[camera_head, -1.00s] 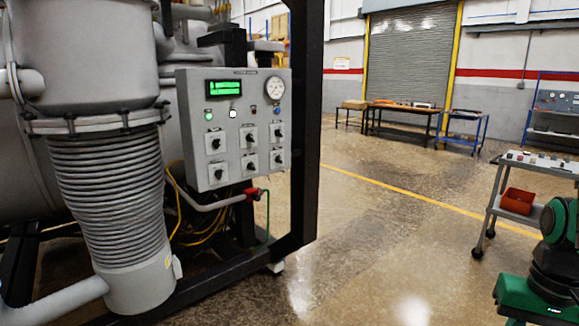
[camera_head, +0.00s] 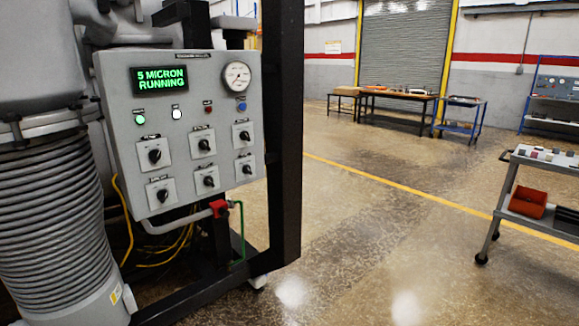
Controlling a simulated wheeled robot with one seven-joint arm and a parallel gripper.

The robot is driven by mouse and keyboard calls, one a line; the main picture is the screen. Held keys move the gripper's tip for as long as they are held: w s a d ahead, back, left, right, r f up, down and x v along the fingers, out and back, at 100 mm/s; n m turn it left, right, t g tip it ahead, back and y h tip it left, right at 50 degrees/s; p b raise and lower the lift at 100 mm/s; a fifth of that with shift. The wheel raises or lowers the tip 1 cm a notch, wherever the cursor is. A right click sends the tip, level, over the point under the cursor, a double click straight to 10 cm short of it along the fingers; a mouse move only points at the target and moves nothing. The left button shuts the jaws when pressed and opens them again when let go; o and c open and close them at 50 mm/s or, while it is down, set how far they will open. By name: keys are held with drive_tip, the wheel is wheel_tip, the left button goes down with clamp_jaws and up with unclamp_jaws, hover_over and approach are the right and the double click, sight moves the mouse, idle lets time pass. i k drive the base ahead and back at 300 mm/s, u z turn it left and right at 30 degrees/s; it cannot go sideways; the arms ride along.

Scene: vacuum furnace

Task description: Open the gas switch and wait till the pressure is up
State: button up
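The furnace's grey control panel (camera_head: 112,140) stands at the left of the head view. Its green display (camera_head: 159,80) reads "5 MICRON RUNNING". A round pressure gauge (camera_head: 237,76) sits at the panel's top right. Several black rotary switches are in two rows, among them an upper left one (camera_head: 154,154), an upper right one (camera_head: 244,135) and a lower right one (camera_head: 246,169). Their labels are too small to read, so I cannot tell which is the gas switch. A green lamp (camera_head: 139,119) and a white lamp (camera_head: 177,113) look lit. My gripper is not in view.
A black frame post (camera_head: 283,130) rises right of the panel. A red valve (camera_head: 218,208) on a pipe sits below it. The ribbed bellows (camera_head: 55,220) stand left. A grey cart (camera_head: 505,215) with a red bin is at right. The middle floor is open.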

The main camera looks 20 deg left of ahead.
sight(246, 169)
drive_tip(key=u, duration=0.2)
drive_tip(key=i, duration=0.95)
drive_tip(key=u, duration=0.6)
